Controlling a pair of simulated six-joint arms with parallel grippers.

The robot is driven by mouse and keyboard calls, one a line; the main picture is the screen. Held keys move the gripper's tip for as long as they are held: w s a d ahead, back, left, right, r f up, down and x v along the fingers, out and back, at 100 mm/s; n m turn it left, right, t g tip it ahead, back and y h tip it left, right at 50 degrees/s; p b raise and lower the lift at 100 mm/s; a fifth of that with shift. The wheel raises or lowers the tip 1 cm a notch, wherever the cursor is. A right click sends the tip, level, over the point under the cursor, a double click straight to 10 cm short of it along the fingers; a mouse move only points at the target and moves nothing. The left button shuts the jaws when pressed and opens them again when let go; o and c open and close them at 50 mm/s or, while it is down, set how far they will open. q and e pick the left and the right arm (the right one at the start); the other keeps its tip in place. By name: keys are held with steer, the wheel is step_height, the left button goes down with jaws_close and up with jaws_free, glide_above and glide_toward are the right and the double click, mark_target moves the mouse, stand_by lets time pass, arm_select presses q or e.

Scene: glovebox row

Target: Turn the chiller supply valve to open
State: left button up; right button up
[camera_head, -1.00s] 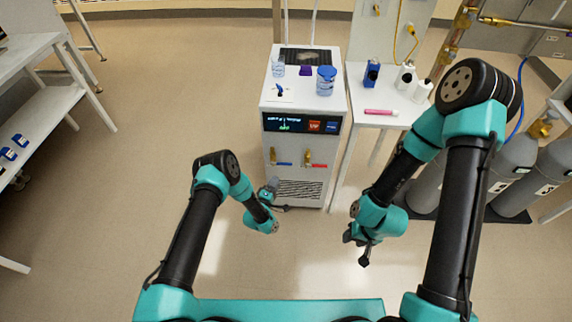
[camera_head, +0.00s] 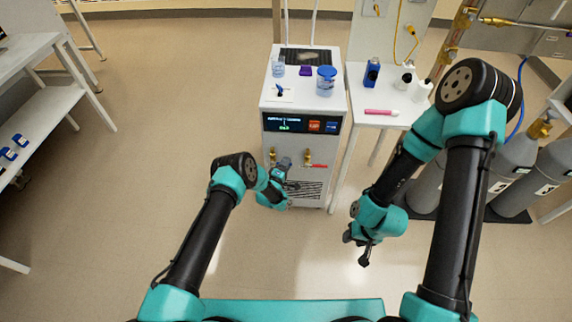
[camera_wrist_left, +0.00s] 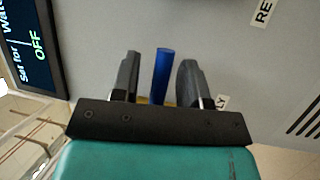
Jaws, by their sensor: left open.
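The white chiller (camera_head: 303,124) stands ahead with two brass valves low on its front. The left valve's blue handle is hidden behind my left gripper (camera_head: 284,164) in the head view. In the left wrist view the blue handle (camera_wrist_left: 161,74) stands between the two fingers of my left gripper (camera_wrist_left: 157,80), with a gap on each side. That gripper is open. A label ending in "LY" shows partly beside the right finger. The other valve (camera_head: 308,157) has a red handle (camera_head: 319,165). My right gripper (camera_head: 357,250) hangs over open floor, away from the chiller; its jaws are unclear.
The chiller display (camera_wrist_left: 30,45) reads OFF. Beakers and small items stand on the chiller top. A white side table (camera_head: 385,105) with bottles and a pink item is at its right. Grey gas cylinders (camera_head: 510,160) stand further right.

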arm_select(q)
steer(key=shift+c, duration=0.3)
jaws_close()
steer(key=shift+r+n, duration=0.15)
steer(key=shift+n, duration=0.15)
steer(key=r+n+t, duration=0.1)
steer(key=n, duration=0.1)
steer(key=r+n, duration=0.1)
steer(key=n, duration=0.1)
steer(key=shift+a+t+y, duration=0.2)
steer(key=shift+t+y, duration=0.1)
steer(key=shift+t, duration=0.1)
steer(key=shift+a+r+n+t+y, duration=0.15)
steer(key=shift+r+n+t+y, duration=0.15)
steer(key=shift+n, duration=0.45)
steer(key=shift+a+r+n+t+y, duration=0.1)
steer(key=shift+r+n+t+y, duration=0.15)
steer(key=shift+n, duration=0.45)
steer(key=shift+a+r+n+t+y, duration=0.2)
steer(key=shift+n+t+y, duration=0.15)
steer(key=shift+n, duration=0.4)
steer(key=shift+o, duration=0.3)
jaws_free()
